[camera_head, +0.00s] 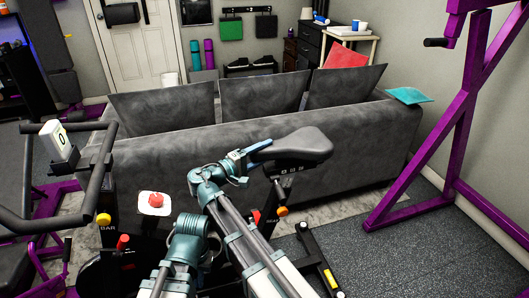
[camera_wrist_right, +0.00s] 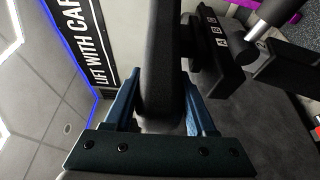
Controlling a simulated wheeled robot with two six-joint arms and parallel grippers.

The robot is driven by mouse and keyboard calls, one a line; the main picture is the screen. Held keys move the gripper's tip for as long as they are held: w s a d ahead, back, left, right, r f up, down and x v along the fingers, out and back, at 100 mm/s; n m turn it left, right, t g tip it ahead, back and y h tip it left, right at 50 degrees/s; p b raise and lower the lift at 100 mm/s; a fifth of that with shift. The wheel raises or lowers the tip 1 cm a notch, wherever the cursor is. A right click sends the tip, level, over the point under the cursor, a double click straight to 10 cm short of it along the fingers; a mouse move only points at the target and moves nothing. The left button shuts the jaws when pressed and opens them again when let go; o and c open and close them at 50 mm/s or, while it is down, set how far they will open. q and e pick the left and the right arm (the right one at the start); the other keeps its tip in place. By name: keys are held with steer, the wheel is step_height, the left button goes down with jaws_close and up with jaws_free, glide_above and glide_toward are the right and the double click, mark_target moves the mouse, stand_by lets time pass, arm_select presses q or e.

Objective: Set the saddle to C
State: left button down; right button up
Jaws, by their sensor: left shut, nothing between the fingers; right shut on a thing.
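The black saddle (camera_head: 302,145) sits on its post in the middle of the head view, nose pointing left. A small lettered block is under it; in the wrist view this block (camera_wrist_right: 222,45) shows letters beside a silver post (camera_wrist_right: 275,15). I cannot tell which letter the saddle is set at. My right gripper (camera_head: 247,158) is shut on the saddle's nose; its blue fingers (camera_wrist_right: 160,112) stand on either side of it in the wrist view. My left gripper (camera_head: 193,228) is low and left of the saddle, shut and empty; its fingertips are hard to make out.
An orange seat knob (camera_head: 282,211) is on the post below the saddle. A yellow knob (camera_head: 103,218) marked BAR and handlebars (camera_head: 95,190) are at left. A grey sofa (camera_head: 360,140) stands close behind. A purple rack (camera_head: 465,130) is at right, with open floor before it.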

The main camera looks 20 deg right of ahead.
mark_target(273, 150)
jaws_close()
steer(key=shift+d, duration=1.55)
steer(key=o, duration=1.1)
jaws_free()
steer(key=shift+a, duration=0.1)
